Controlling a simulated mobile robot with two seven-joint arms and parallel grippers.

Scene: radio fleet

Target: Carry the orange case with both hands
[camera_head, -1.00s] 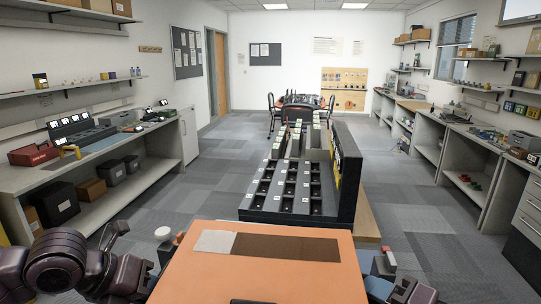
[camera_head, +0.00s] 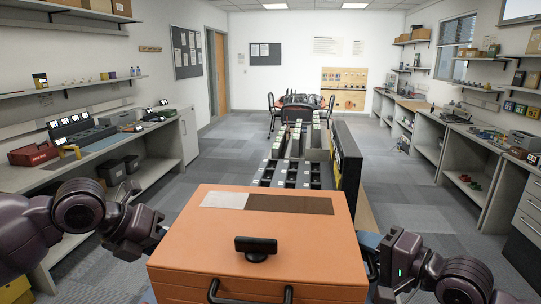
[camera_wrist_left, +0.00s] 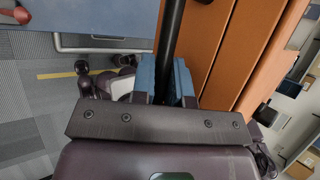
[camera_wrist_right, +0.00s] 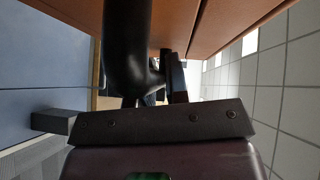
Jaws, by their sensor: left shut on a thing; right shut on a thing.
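The orange case (camera_head: 190,240) is in front of me in the head view, its lid closed, with a grey and a brown patch on top.
A black slotted rack (camera_head: 345,165) stands beyond the case, partly hidden by it. Benches line the left (camera_head: 150,145) and right (camera_head: 470,150) walls. Grey floor (camera_head: 410,190) is open on both sides of the rack. A table with chairs (camera_head: 300,100) is farther back.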

